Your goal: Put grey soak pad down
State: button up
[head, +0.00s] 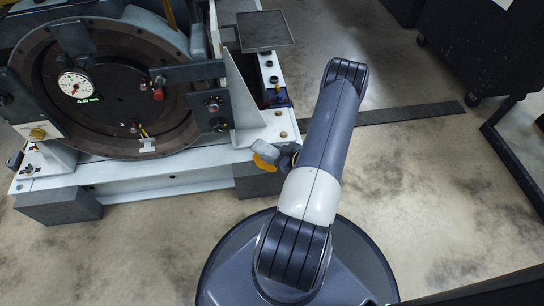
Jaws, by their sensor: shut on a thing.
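My gripper (277,157) shows only in part, to the left of my arm link, in front of the right end of the white frame. It is shut on a small grey piece (265,147), which looks like the grey soak pad. A yellow part (263,162) shows just below it. My arm hides much of the wrist, and I cannot tell whether the pad touches anything below.
The white frame (170,182) carries a large round housing (110,120) with a dial gauge (75,85). A dark square plate (264,30) sits at its top right. A dark strip (410,113) lies on the floor. A black cart (480,50) stands at right.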

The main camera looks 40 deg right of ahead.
jog(key=shift+f, duration=0.6)
jog(key=shift+f+b, duration=0.6)
jog(key=o, duration=1)
jog(key=shift+c, duration=0.2)
jog(key=shift+r, duration=0.1)
jog(key=shift+r+p, duration=0.55)
jog(key=shift+p, duration=0.1)
jog(key=p+v, duration=0.3)
jog(key=v, duration=0.9)
jog(key=shift+f, duration=0.15)
